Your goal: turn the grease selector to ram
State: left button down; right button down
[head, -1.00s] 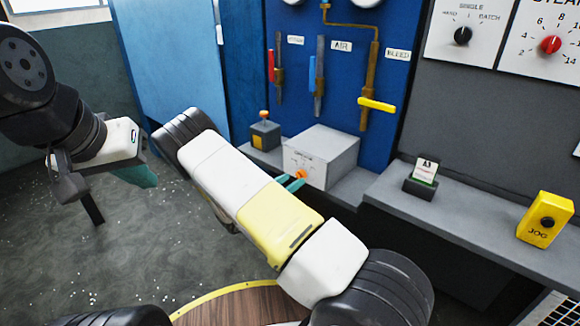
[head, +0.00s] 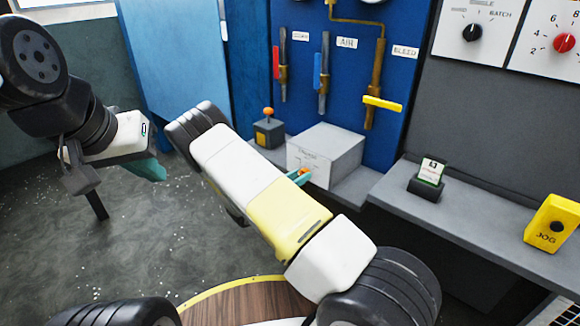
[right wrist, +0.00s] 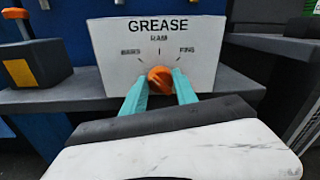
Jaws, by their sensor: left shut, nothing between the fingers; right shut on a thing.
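The grease selector is a pale grey box (head: 330,150) on the ledge; its orange knob (right wrist: 159,77) is on the front face. In the right wrist view the face reads GREASE, with RAM at top centre, PINS at right and a blurred label at left. My right gripper (head: 301,178) is shut on the knob, one teal finger on each side. The fingers hide part of the knob, and I cannot tell exactly which mark it points to. My left gripper (head: 150,170) is shut and empty, out over the floor at the left.
A small dark box with an orange-topped lever (head: 268,130) stands left of the selector. Valves, one with a yellow handle (head: 383,103), hang on the blue panel above. A card holder (head: 427,180) and a yellow JOG box (head: 553,224) stand on the right ledge.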

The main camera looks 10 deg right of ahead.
jog(key=shift+s+m+y, duration=0.1)
jog(key=shift+m+y, duration=0.3)
jog(key=shift+m, duration=3.7)
jog(key=c, duration=1)
grip_release()
jog(key=shift+o, duration=0.2)
